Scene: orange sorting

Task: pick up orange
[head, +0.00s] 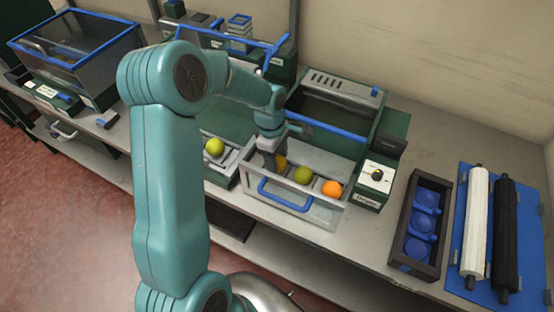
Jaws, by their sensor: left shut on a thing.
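My left gripper (272,163) reaches down into the grey tray (317,215) with the blue handle. It is shut on a yellow-orange fruit (281,161), which it partly hides. A green fruit (302,174) sits to the right of it in the same tray. A bright orange fruit (332,188) sits at the tray's right end, apart from the gripper. A yellow-green fruit (214,146) lies in a neighbouring tray to the left. My right gripper is not in view.
A dark box with blue round cups (422,223) stands to the right. Beyond it, a white roller (475,220) and a black roller (505,235) lie on a blue mat. A glass-sided case (75,50) stands at the far left. The bench front beside the dark box is clear.

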